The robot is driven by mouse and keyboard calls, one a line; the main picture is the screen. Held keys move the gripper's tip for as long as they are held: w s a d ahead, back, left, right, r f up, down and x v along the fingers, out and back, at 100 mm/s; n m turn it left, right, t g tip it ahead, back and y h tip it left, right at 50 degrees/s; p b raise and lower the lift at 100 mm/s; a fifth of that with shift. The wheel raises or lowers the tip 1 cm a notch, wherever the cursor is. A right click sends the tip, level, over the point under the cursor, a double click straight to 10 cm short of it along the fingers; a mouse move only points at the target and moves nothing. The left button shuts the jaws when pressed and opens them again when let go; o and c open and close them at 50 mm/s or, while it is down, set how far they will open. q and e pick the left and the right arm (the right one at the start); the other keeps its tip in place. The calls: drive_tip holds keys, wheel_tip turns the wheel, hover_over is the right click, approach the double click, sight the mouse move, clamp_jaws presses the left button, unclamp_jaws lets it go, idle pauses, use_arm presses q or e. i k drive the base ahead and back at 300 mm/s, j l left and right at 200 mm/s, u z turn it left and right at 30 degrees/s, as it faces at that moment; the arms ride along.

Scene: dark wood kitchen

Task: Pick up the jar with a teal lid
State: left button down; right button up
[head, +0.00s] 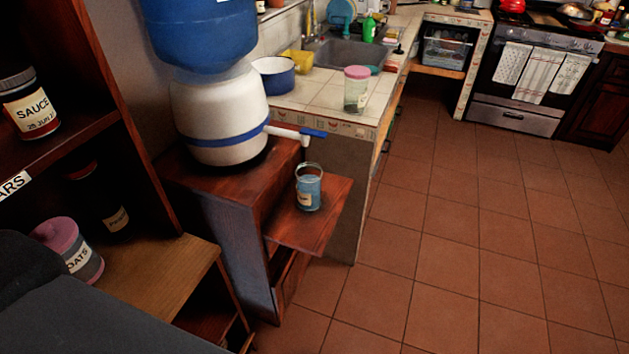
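I see no jar that clearly has a teal lid. A clear jar with a pink lid (356,90) stands upright on the tiled counter, near its front corner. A dark jar (98,203) stands in shadow on the lower shelf. A small teal item (374,70) lies behind the pink-lidded counter jar; I cannot tell what it is. Neither gripper is in view.
A blue-topped water dispenser (215,110) stands on a wooden cabinet. A blue glass container (309,188) sits on its small side shelf (325,222). The tiled floor (440,240) is clear toward the oven (525,85).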

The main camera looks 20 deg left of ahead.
sight(309, 174)
drive_tip(key=u, duration=0.7)
drive_tip(key=i+l+u, duration=0.15)
drive_tip(key=u, duration=0.2)
drive_tip(key=i+l+u, duration=0.1)
drive_tip(key=u, duration=0.25)
drive_tip(key=i+l+u, duration=0.1)
drive_tip(key=l+u, duration=0.2)
drive_tip(key=i+l+u, duration=0.1)
drive_tip(key=l+u, duration=0.15)
drive_tip(key=l, duration=0.2)
drive_tip(key=l+u, duration=0.25)
drive_tip(key=l, duration=0.15)
drive_tip(key=i+l+u, duration=0.1)
drive_tip(key=l, duration=0.35)
drive_tip(key=l+u, duration=0.15)
drive_tip(key=l, duration=1.3)
drive_tip(key=i+l, duration=0.1)
drive_tip(key=l, duration=0.85)
